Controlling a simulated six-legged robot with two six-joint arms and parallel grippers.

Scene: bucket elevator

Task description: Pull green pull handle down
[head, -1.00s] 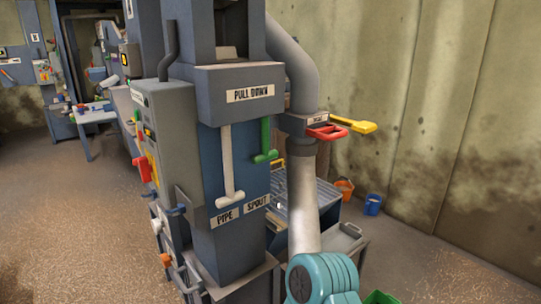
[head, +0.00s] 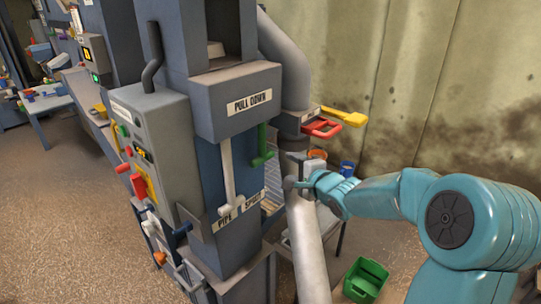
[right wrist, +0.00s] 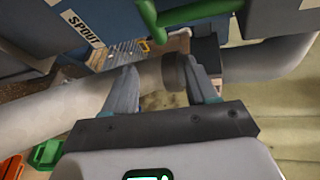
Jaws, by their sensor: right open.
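The green pull handle (head: 261,146) hangs from the box with the "PULL DOWN" label (head: 249,103), above the "SPOUT" label. A white pull handle (head: 228,172) hangs to its left, above the "PIPE" label. In the right wrist view the green handle (right wrist: 185,14) shows at the top, beyond my fingertips. My right gripper (head: 292,170) is open, in front of the grey pipe, to the right of and a little below the green handle, apart from it. In the right wrist view its two fingers (right wrist: 162,80) are spread with nothing held. My left gripper is out of view.
The grey pipe (head: 307,245) runs down beside the machine, close to my right gripper. A red handle (head: 322,129) and a yellow lever (head: 344,117) stick out right of the pipe. A green bin (head: 365,279) stands on the floor.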

